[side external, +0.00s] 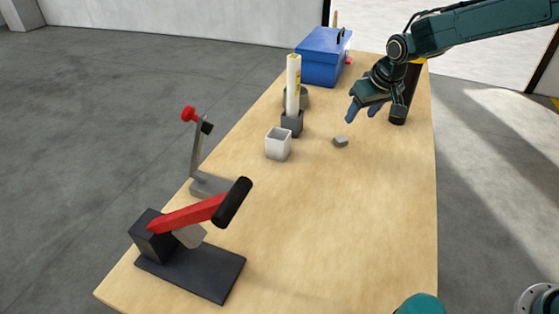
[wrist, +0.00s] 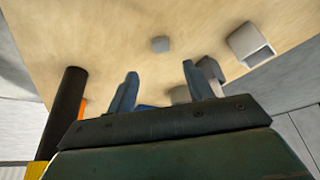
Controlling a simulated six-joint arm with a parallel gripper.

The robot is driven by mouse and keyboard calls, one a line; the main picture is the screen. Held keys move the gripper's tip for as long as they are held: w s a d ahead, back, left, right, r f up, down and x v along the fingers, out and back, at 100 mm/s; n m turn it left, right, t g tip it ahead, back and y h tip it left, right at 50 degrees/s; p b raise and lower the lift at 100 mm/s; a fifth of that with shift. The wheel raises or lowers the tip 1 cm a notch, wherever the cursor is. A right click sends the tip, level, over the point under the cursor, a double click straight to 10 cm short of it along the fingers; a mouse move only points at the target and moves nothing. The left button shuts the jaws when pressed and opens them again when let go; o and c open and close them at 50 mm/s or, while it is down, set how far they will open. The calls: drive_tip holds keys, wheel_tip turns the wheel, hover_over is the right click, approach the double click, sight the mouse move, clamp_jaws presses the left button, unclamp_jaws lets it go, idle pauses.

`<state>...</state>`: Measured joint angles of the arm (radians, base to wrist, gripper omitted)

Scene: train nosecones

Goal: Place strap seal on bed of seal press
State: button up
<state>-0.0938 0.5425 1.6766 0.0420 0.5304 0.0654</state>
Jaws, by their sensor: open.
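A small grey block, seemingly the strap seal (side external: 340,141), lies on the wooden table, right of the white cup. It also shows in the wrist view (wrist: 160,44), beyond and between my fingertips. My gripper (side external: 362,112) is open and empty, above the table and a little behind the seal, not touching it. Its two blue fingers show apart in the wrist view (wrist: 160,70). The seal press (side external: 190,274) stands at the near left of the table, with a dark base plate, a red lever arm and a black handle. The lever partly hides its bed.
A white open cup (side external: 278,144) and a grey holder with a tall pale stick (side external: 293,85) stand left of the seal. A blue toolbox (side external: 323,56) is at the back. A red-knobbed clamp (side external: 208,185) stands behind the press. The table's near right (side external: 360,240) is clear.

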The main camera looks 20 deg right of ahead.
drive_tip(key=s+d+r, duration=0.3)
drive_tip(key=s+r, duration=1.1)
drive_tip(key=s, duration=0.3)
drive_tip(key=s+d+t, duration=0.1)
drive_tip(key=s, duration=1.9)
drive_tip(key=shift+s+f, duration=0.2)
drive_tip(key=shift+s, duration=0.2)
drive_tip(key=shift+o, duration=0.5)
drive_tip(key=shift+d, duration=0.1)
